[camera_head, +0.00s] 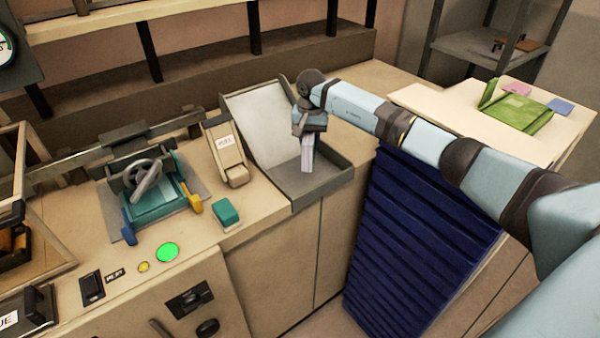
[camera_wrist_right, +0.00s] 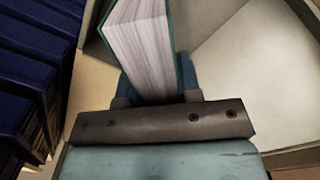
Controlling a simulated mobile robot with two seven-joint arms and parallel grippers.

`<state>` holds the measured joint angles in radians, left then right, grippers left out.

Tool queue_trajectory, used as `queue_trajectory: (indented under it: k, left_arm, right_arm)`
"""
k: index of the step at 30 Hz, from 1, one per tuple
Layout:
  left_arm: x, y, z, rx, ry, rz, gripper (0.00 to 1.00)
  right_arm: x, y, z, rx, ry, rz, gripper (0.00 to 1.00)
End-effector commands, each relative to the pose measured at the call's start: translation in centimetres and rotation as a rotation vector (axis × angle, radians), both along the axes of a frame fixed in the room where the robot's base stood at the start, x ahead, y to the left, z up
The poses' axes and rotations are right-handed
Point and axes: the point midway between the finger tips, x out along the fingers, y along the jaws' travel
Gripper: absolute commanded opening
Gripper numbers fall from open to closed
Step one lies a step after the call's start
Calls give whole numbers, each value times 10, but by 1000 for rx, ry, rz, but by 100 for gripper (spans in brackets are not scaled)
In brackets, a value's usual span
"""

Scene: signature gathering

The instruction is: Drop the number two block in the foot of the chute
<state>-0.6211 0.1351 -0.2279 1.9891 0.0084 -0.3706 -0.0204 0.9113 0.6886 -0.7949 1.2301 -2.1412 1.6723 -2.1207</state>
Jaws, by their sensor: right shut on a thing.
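My right gripper (camera_head: 308,128) is shut on a block of white pages (camera_head: 307,156) with a thin teal edge, which hangs down from it. The block also shows in the right wrist view (camera_wrist_right: 142,45), between the fingers. I see no number on it. The chute is a pale sloping panel (camera_head: 262,118) with a grey, low-walled foot (camera_head: 290,190) at the counter's front edge. The held block is over the foot, but I cannot tell whether it touches the floor. My left gripper is not in view.
A small teal block (camera_head: 226,213) lies on the counter left of the foot. A wooden labelled lever piece (camera_head: 228,153) stands beside the chute. A teal press with a handwheel (camera_head: 150,190) is further left. A dark blue slatted stack (camera_head: 420,240) is right of the foot.

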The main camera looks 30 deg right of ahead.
Motion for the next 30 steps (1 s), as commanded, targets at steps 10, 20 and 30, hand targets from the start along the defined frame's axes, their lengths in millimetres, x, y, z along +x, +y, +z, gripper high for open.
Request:
queue_trajectory:
  k: [10,20,30]
  left_arm:
    - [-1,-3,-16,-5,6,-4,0]
    - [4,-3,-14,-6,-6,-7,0]
    - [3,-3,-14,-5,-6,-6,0]
  right_arm:
    - [0,1,-41,1,2,1,1]
    - [0,0,-53,0,0,1,1]
    - [0,0,-53,0,0,1,62]
